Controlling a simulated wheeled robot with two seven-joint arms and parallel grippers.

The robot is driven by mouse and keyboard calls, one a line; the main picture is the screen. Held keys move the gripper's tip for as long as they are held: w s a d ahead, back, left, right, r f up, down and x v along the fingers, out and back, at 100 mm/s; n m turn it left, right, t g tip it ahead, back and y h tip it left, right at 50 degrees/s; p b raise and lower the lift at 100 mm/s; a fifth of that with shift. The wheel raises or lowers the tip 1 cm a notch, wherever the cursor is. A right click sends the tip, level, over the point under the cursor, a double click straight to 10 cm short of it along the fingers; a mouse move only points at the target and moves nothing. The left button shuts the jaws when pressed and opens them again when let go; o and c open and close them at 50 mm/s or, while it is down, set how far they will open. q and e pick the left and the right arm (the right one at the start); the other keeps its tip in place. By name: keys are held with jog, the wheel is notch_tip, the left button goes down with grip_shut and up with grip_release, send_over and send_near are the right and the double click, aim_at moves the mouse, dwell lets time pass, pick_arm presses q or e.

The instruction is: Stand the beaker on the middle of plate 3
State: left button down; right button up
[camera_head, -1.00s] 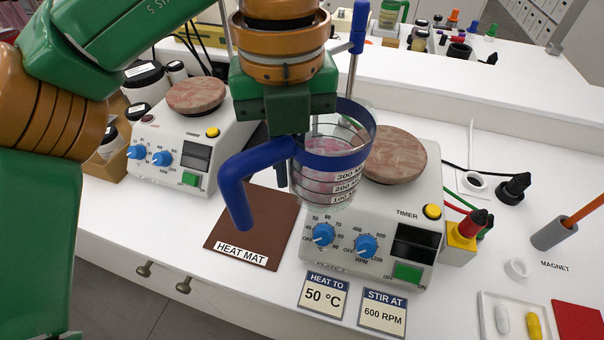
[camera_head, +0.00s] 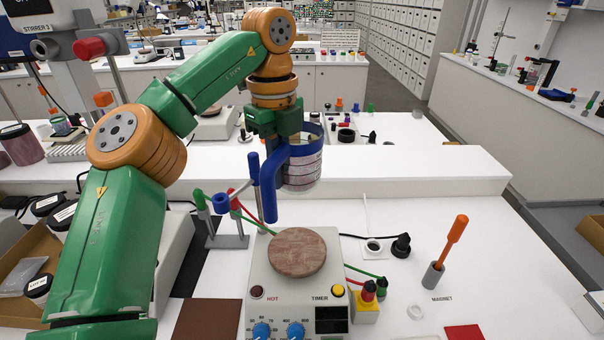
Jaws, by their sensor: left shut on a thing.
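The beaker (camera_head: 304,172) is clear glass with a blue collar and a blue handle, and it hangs upright. My left gripper (camera_head: 284,140) is shut on it at the blue collar and handle. Plate 3 (camera_head: 297,252) is a round, brownish stone-like top on a white hotplate body (camera_head: 262,285), and it is bare. The beaker shows just above the plate's far edge in the picture, clear of its surface. How far it is over the plate is hard to tell. My right gripper is not in view.
A stand with a blue clamp (camera_head: 222,202) and rod rises behind the plate at left. Red and green leads (camera_head: 362,270) run to a yellow block (camera_head: 366,306) at right. An orange-handled stirrer (camera_head: 446,250) stands farther right. A brown heat mat (camera_head: 206,320) lies front left.

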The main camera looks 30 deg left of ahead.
pick_arm(q)
jog(key=f+b, duration=0.3)
jog(key=f, duration=0.6)
jog(key=f+b, duration=0.3)
jog(key=f, duration=0.5)
jog(key=shift+a+f, duration=0.2)
jog(key=shift+f, duration=0.15)
jog(key=shift+f+b, duration=0.35)
jog(key=shift+f, duration=0.1)
jog(key=shift+f+b, duration=0.45)
jog(key=shift+f, duration=0.1)
jog(key=c, duration=0.9)
grip_release()
jog(key=shift+c, duration=0.2)
